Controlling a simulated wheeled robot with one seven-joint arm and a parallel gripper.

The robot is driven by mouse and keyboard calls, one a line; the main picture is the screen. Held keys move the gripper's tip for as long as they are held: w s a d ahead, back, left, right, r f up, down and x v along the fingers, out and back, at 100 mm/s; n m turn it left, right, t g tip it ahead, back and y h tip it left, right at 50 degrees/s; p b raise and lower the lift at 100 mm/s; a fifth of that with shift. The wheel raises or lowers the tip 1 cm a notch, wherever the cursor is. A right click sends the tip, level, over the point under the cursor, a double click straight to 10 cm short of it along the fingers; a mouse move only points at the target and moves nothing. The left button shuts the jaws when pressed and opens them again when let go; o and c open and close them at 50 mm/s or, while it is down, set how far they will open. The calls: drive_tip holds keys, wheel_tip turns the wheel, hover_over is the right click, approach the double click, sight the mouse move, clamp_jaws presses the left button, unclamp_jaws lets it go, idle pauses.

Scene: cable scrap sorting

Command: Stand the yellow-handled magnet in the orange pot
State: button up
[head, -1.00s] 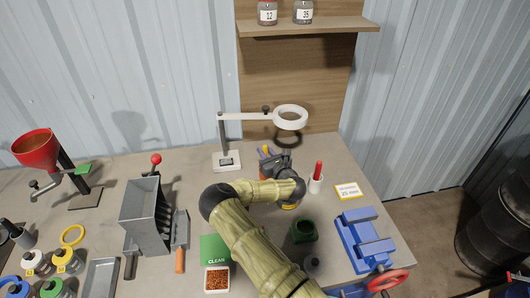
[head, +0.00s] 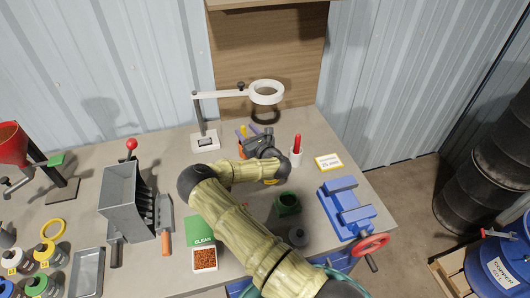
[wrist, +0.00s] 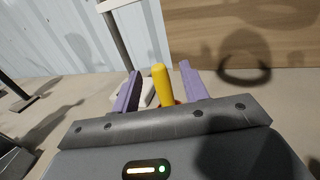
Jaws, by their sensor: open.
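The yellow-handled magnet's handle (wrist: 162,84) stands upright between the two purple fingers of my gripper (wrist: 161,88) in the wrist view. My gripper is open, with a gap on each side of the handle. A small bit of red-orange shows at the foot of the handle. In the head view the yellow handle (head: 243,131) is small beside the purple fingers. The orange pot (head: 241,153) shows in part just below it, mostly hidden by my gripper. The magnet's lower end is hidden, so how it sits in the pot cannot be told fully.
A white magnifier lamp (head: 205,141) stands close on the left, its ring (head: 267,92) above and behind my gripper. A white pot (head: 297,155) with a red handle stands to the right. A green pot (head: 288,205) and a blue vise (head: 345,208) are nearer the front.

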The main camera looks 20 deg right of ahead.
drive_tip(key=b+v, duration=0.3)
drive_tip(key=v, duration=0.9)
drive_tip(key=shift+s+f, duration=0.1)
drive_tip(key=shift+s, duration=0.05)
drive_tip(key=shift+s+d+f, duration=0.1)
drive_tip(key=shift+s+d, duration=0.25)
drive_tip(key=shift+s, duration=0.9)
drive_tip(key=shift+s+r, duration=0.1)
drive_tip(key=shift+r, duration=0.2)
wheel_tip(320, 180, up, 10)
drive_tip(key=p, duration=0.9)
drive_tip(key=shift+p, duration=0.3)
